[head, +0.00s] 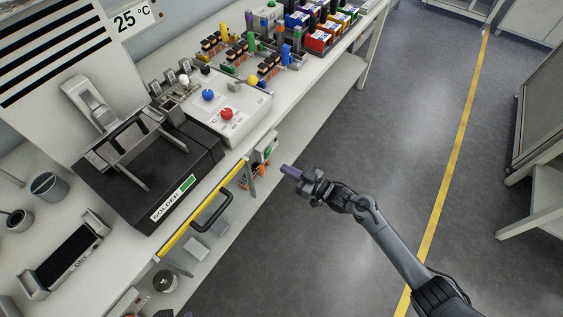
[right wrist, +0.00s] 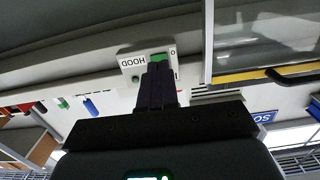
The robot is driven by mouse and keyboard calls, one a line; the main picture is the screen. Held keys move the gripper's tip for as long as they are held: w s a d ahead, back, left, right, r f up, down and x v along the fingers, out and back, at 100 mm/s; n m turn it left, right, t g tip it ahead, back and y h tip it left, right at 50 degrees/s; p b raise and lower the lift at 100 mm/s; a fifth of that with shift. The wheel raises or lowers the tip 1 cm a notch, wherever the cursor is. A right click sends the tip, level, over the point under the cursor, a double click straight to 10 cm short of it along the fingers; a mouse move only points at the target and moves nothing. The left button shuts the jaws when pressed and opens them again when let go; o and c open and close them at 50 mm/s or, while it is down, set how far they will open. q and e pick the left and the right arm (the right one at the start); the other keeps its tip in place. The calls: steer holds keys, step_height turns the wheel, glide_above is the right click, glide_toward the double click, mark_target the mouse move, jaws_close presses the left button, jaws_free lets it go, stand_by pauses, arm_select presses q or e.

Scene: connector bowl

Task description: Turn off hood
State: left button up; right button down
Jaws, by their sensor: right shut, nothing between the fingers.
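The hood switch box (head: 265,148) is a small pale box with a green part, mounted at the front edge of the workbench in the head view. In the right wrist view the box (right wrist: 132,63) shows upside down, with the word HOOD, a green switch part (right wrist: 160,58) and a small green round spot. My right gripper (head: 289,171) is shut and empty, a short way out from the box, with a gap in the head view. In the right wrist view its dark fingers (right wrist: 158,72) point at the green part and partly cover the box. My left gripper is out of view.
A black solder unit (head: 150,180) and a white box with red and blue knobs (head: 245,110) stand on the bench. A yellow-edged drawer front with a black handle (head: 212,211) is left of the switch. The floor (head: 390,110) beside the bench is clear.

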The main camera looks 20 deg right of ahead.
steer(key=f+p+v, duration=0.1)
steer(key=f+v, duration=0.1)
steer(key=v, duration=0.6)
steer(key=shift+s, duration=0.15)
steer(key=shift+d, duration=0.15)
